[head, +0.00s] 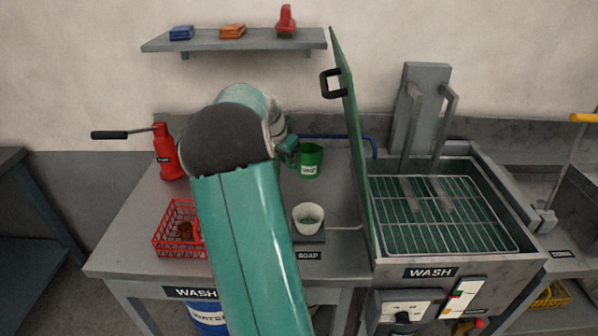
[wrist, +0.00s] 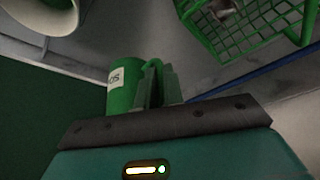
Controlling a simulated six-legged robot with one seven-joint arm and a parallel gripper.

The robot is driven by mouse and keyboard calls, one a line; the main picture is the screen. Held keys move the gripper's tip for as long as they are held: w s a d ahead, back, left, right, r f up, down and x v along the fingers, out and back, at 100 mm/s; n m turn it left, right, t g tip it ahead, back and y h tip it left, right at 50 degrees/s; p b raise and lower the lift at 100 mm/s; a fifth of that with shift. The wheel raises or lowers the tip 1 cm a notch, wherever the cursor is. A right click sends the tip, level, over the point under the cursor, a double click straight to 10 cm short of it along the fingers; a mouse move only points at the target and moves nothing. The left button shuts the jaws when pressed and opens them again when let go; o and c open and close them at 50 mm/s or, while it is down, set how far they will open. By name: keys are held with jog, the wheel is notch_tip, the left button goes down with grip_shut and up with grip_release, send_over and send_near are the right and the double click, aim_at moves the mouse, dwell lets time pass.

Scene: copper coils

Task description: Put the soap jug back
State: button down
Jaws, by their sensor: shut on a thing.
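The green soap jug (head: 311,162), with a white label, is at the back of the counter, left of the raised green lid. It looks upright; I cannot tell whether its base touches the counter. My gripper (head: 290,151) is at its left side, partly hidden behind my arm. In the wrist view the jug (wrist: 122,88) is beside my fingers (wrist: 157,88), which are shut on its handle. A dark pad (head: 312,239) lies at the counter's front by a SOAP label (head: 308,255). A white cup (head: 308,216) with greenish contents stands at the pad's back part.
The green lid (head: 352,150) stands upright beside the wash tank (head: 445,215). A red wire basket (head: 172,226) holding a brown part is at front left; a basket looks green in the wrist view (wrist: 245,30). A shelf (head: 235,42) hangs above.

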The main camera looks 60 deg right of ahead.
jog(key=d+f, duration=0.5)
jog(key=w+d+f, duration=0.1)
jog(key=d+f, duration=0.1)
jog(key=d, duration=0.1)
jog(key=shift+d+f, duration=0.2)
jog(key=shift+d, duration=0.05)
jog(key=shift+f, duration=1.5)
jog(key=shift+d+f, duration=0.1)
jog(key=shift+f, duration=0.05)
jog(key=c, duration=1.5)
grip_release()
jog(key=shift+w, duration=0.1)
jog(key=v, duration=1.2)
